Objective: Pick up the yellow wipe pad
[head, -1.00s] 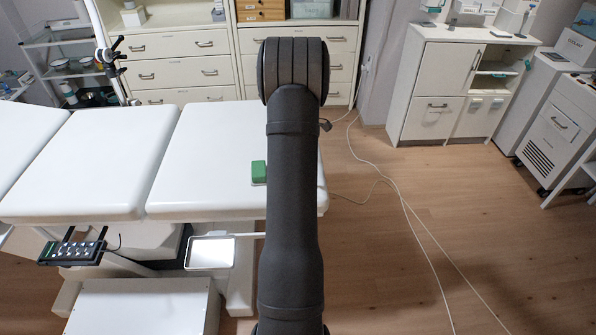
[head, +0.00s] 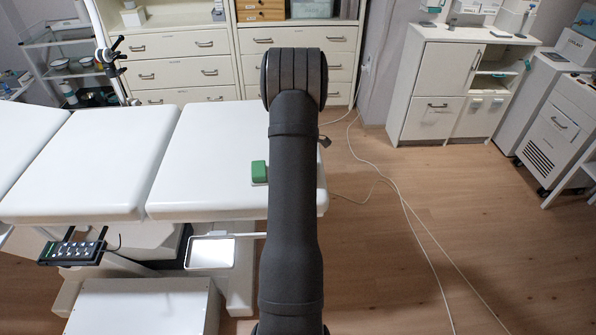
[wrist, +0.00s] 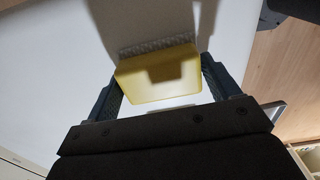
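The yellow wipe pad (wrist: 160,78) shows in the wrist view, with a grey textured strip along its far edge. It lies over the white couch top (wrist: 45,75). My gripper (wrist: 162,82) has its two dark fingers spread, one on either side of the pad. Any gap between the fingers and the pad's sides is small, and I cannot tell whether they touch. A shadow falls across the pad. In the head view my arm hides the pad and gripper.
A green block (head: 259,172) lies on the couch (head: 205,150), just left of my arm. A small white tray (head: 210,253) and a keypad (head: 73,252) stick out at the couch's front side. Cabinets (head: 190,55) stand behind. Cables cross the open floor (head: 440,210) at right.

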